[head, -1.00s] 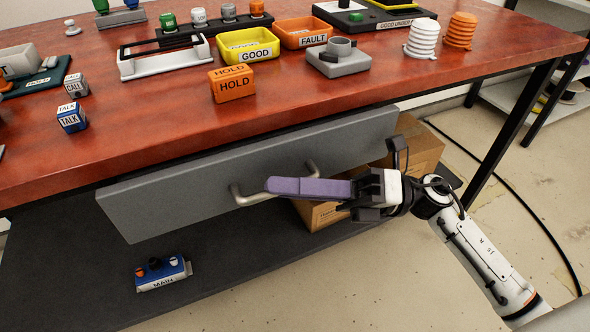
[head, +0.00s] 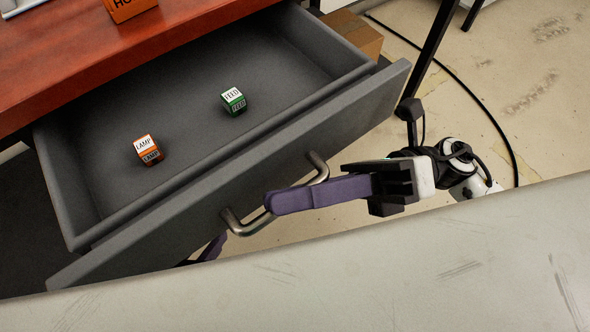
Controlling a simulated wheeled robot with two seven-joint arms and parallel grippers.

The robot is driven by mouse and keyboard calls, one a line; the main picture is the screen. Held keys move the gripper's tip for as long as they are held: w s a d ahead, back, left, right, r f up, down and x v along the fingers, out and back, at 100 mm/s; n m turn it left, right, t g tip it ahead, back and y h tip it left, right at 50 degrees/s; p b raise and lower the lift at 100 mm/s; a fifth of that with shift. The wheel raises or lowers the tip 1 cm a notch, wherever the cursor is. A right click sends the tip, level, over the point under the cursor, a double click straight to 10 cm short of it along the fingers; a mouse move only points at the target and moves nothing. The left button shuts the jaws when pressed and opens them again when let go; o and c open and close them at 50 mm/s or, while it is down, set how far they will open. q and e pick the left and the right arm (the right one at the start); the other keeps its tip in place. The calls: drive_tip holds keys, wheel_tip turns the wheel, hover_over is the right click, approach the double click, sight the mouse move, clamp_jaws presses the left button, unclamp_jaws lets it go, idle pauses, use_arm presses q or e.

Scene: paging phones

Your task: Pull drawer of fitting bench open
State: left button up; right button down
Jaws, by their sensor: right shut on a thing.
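The fitting bench's grey drawer (head: 190,105) stands pulled out from under the red-brown top. Its inside floor is open to view. My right gripper (head: 270,203) is shut on the metal bar handle (head: 318,170) of the drawer front. One purple finger lies across the handle; the other finger is hidden. Inside the drawer are an orange LAMP block (head: 149,150) at the left and a green FEED block (head: 233,100) further right. A small purple piece below the drawer front seems to be a fingertip of my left gripper (head: 210,248), mostly hidden.
The bench top (head: 70,65) overhangs the back of the drawer, with an orange block (head: 128,8) near its edge. A cardboard box (head: 352,35) stands behind the drawer's right side. A black cable (head: 470,90) runs over the floor beside a dark bench leg.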

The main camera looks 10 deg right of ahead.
drive_tip(key=shift+s+d, duration=0.1)
drive_tip(key=c, duration=2.1)
unclamp_jaws()
drive_tip(key=v, duration=1)
drive_tip(key=shift+d, duration=0.2)
